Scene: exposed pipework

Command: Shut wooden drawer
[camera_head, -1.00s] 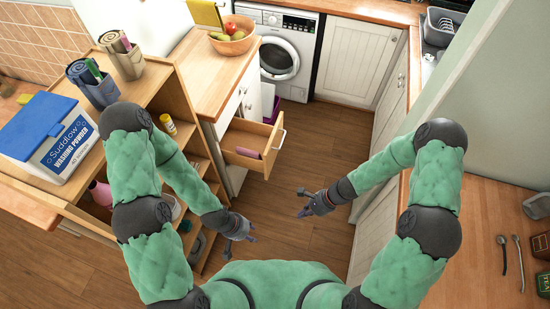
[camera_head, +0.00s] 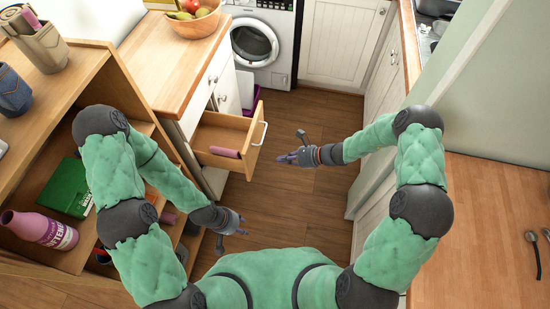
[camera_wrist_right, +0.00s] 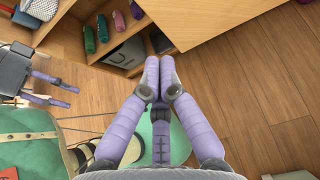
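The wooden drawer (camera_head: 203,133) is pulled out of the cabinet under the wood worktop, with a pale bar handle (camera_head: 261,136) on its front. A pink object (camera_head: 225,152) lies inside it. My right gripper (camera_head: 284,158) is just right of and slightly below the drawer front in the head view, apart from it. Its fingers point left and its thumb stands away from them, so it is open and empty. In the right wrist view its two long fingers (camera_wrist_right: 159,66) lie side by side. My left gripper (camera_head: 243,225) is below the drawer in the picture, open and empty.
An open shelf unit (camera_head: 95,70) stands at the left, holding a pink bottle (camera_head: 40,229) and a green box (camera_head: 68,188). A washing machine (camera_head: 262,43) is at the back. White cabinets (camera_head: 378,95) line the right. Wood floor (camera_head: 300,205) is clear between.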

